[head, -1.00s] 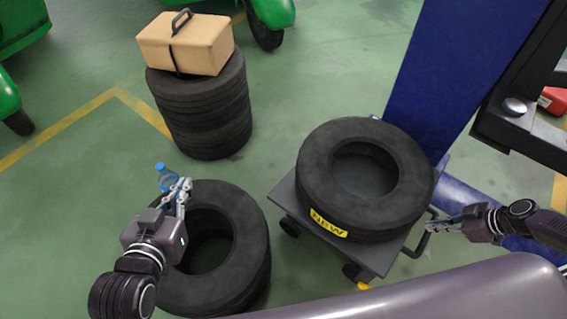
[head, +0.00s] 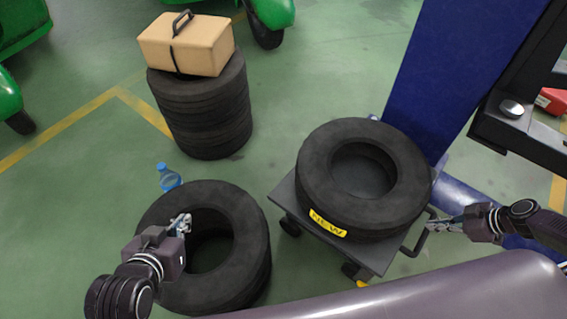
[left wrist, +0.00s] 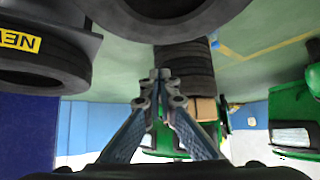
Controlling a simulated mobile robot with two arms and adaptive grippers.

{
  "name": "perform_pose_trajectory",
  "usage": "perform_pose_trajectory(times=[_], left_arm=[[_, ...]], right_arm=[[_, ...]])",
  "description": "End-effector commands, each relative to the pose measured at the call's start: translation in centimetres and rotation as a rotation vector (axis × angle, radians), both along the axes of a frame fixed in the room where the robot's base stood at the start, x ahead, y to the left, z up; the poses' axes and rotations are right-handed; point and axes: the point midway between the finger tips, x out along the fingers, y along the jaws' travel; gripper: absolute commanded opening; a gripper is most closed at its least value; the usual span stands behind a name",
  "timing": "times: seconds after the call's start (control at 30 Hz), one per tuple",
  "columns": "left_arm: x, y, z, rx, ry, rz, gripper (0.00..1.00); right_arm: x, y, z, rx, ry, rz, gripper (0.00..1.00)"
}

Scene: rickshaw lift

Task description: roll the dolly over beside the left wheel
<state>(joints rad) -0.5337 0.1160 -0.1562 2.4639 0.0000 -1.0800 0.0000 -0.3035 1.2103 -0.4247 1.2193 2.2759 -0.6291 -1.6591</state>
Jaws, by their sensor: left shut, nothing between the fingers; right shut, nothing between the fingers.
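The dolly (head: 282,197) is a dark grey platform on casters with a black tube handle (head: 412,247) at its right side. A black tyre (head: 312,190) with a yellow NEW label lies flat on it. My right gripper (head: 432,226) is shut at the handle; I cannot tell if it touches. My left gripper (head: 184,222) is shut and empty above a loose tyre on the floor. Its fingers also show in the left wrist view (left wrist: 160,76), with the NEW tyre (left wrist: 40,62) at upper left. No wheel is clearly recognisable as the left wheel.
The loose tyre (head: 250,225) lies left of the dolly. A blue-capped bottle (head: 168,178) stands behind it. A tyre stack (head: 205,115) carries a tan box (head: 187,45). A blue lift post (head: 450,75) rises behind the dolly. Green floor lies open between stack and post.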

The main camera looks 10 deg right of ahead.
Motion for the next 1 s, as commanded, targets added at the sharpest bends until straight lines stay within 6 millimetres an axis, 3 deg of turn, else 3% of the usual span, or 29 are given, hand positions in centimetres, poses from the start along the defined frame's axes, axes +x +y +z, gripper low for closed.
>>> perform_pose_trajectory(times=[0.8, 1.0], left_arm=[[-5.4, 1.9, -3.3, 0.056, 0.258, 0.02, 0.0], [-5.9, 2.0, -3.6, 0.061, 0.278, 0.021, 0.0]], right_arm=[[-0.4, -0.4, 0.9, -0.002, 0.001, -0.001, 0.0], [-0.5, -0.4, 0.9, -0.001, 0.0, -0.001, 0.0]])
